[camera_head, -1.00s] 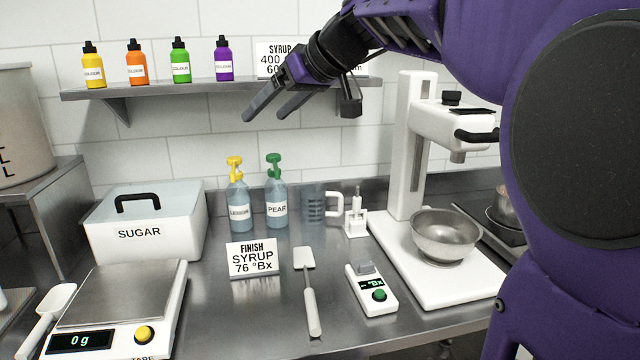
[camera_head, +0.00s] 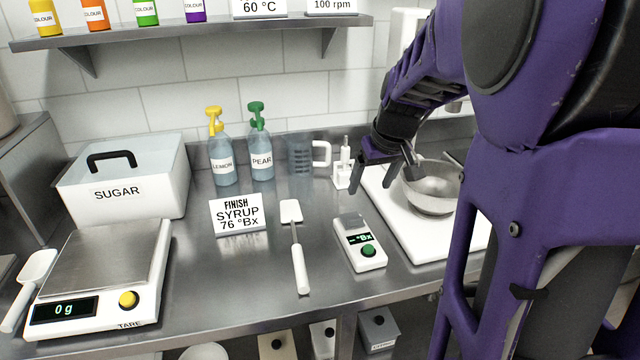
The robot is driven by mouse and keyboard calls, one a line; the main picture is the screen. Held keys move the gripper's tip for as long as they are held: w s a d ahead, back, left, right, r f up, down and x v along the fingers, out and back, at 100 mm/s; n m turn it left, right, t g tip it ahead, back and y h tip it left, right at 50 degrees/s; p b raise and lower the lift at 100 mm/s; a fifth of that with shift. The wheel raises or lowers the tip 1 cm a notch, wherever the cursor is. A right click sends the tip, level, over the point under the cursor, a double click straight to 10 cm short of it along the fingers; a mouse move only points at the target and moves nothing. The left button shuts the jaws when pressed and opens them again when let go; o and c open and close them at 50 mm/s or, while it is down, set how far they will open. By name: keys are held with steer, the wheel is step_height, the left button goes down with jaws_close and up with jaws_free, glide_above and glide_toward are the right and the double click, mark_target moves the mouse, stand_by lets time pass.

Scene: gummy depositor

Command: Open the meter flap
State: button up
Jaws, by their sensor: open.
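The meter (camera_head: 366,252) is a small white device with a dark °Bx display and a green button, standing on the steel counter. Its grey flap (camera_head: 349,221) is at the far end of the meter's top and looks closed down. My gripper (camera_head: 372,186) is open and empty, pointing down above and behind the meter, slightly to its right. It is apart from the flap. My gripper partly hides the white stand and the mixing bowl (camera_head: 432,190) behind it.
A white spatula (camera_head: 297,255) lies left of the meter. The white mixer base (camera_head: 420,235) is close on the right. A small white stand (camera_head: 342,170) and a jug (camera_head: 300,155) are behind. A sign (camera_head: 237,214) and scale (camera_head: 100,270) stand further left.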

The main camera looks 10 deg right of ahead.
mark_target(355, 218)
steer(key=b+x, duration=0.1)
steer(key=x, duration=1.3)
steer(key=shift+w+f, duration=0.15)
steer(key=shift+w, duration=0.05)
jaws_close()
